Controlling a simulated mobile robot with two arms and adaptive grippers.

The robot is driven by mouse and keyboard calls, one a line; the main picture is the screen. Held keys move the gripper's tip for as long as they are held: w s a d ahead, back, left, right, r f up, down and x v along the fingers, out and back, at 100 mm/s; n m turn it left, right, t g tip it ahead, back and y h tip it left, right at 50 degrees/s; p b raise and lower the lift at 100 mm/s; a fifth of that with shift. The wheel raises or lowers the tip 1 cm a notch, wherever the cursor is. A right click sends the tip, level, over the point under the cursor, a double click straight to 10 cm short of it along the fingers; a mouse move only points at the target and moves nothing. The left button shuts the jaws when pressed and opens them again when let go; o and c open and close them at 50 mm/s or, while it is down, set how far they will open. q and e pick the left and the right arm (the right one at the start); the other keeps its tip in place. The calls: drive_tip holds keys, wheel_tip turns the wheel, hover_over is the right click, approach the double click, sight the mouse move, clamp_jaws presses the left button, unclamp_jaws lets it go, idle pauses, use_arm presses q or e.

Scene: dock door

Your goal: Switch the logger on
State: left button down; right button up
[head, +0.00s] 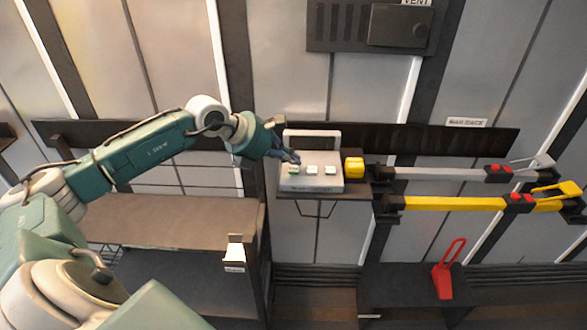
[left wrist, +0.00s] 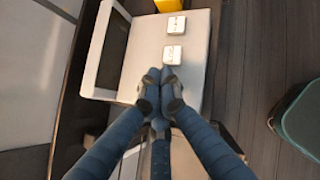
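My left gripper (head: 296,160) is over the left end of the button row. In the left wrist view its fingertips (left wrist: 161,74) are together, with nothing seen between them. They cover the third button there; I cannot tell whether they touch it. My right gripper is out of view.
A yellow block (head: 354,168) stands just right of the logger. Grey (head: 440,174) and yellow (head: 450,203) bars with red parts lie on brackets further right. A red handled item (head: 446,275) is on a low dark stand. A brown-topped bench (head: 180,228) is at lower left.

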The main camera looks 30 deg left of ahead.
sight(292, 170)
use_arm(q)
drive_tip(key=shift+f, duration=0.1)
idle(0.8)
drive_tip(key=shift+f+b, duration=0.3)
drive_tip(key=shift+b, duration=0.3)
drive_tip(key=shift+f+b, duration=0.55)
drive_tip(key=shift+f, duration=0.05)
idle(0.4)
drive_tip(key=shift+r, duration=0.1)
drive_tip(key=shift+r+p, duration=0.45)
drive_tip(key=shift+r, duration=0.45)
drive_tip(key=shift+r+p, duration=1.4)
drive_tip(key=shift+r, duration=1.15)
